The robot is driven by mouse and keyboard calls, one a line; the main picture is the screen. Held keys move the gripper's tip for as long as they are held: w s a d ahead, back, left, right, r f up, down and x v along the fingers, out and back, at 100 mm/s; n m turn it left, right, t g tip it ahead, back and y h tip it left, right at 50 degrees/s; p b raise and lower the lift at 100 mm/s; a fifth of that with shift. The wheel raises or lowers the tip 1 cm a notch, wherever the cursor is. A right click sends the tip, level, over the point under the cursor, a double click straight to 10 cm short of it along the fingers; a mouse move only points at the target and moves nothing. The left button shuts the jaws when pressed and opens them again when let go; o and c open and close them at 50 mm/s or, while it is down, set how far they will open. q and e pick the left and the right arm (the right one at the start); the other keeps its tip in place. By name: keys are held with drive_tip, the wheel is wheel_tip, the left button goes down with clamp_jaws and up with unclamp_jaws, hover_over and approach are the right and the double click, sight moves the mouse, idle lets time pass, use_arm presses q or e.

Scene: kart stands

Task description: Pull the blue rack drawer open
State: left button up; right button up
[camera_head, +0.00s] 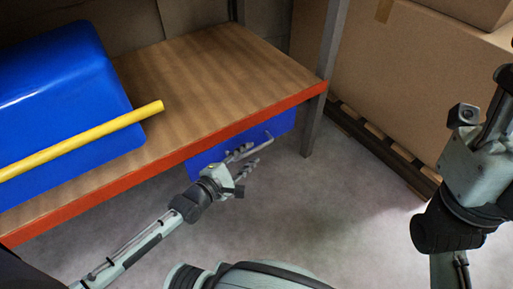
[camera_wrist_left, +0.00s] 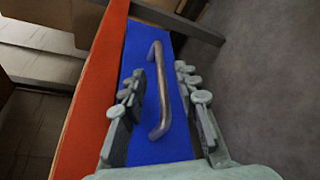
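The blue rack drawer (camera_head: 276,126) sits under the red front edge of the wooden shelf and looks closed. It fills the middle of the left wrist view (camera_wrist_left: 140,45). Its grey metal bar handle (camera_wrist_left: 160,90) stands out from the blue front. My left gripper (camera_head: 254,151) is at the drawer front. In the left wrist view its open fingers (camera_wrist_left: 160,76) lie on either side of the handle, with gaps visible; I cannot tell whether they touch it. My right gripper (camera_head: 497,85) is at the right edge, partly cut off, away from the drawer.
A blue bin (camera_head: 60,85) and a yellow bar (camera_head: 90,136) are on the wooden shelf (camera_head: 215,75) at left. A grey rack post (camera_head: 318,120) stands right of the drawer. Large cardboard boxes (camera_head: 420,90) rest on a dark pallet (camera_head: 375,145). The floor before the drawer is clear.

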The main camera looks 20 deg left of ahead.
sight(254, 151)
use_arm(q)
drive_tip(key=shift+b+x, duration=0.55)
drive_tip(key=shift+x, duration=1.8)
drive_tip(key=shift+c, duration=0.5)
drive_tip(key=shift+s, duration=0.1)
clamp_jaws()
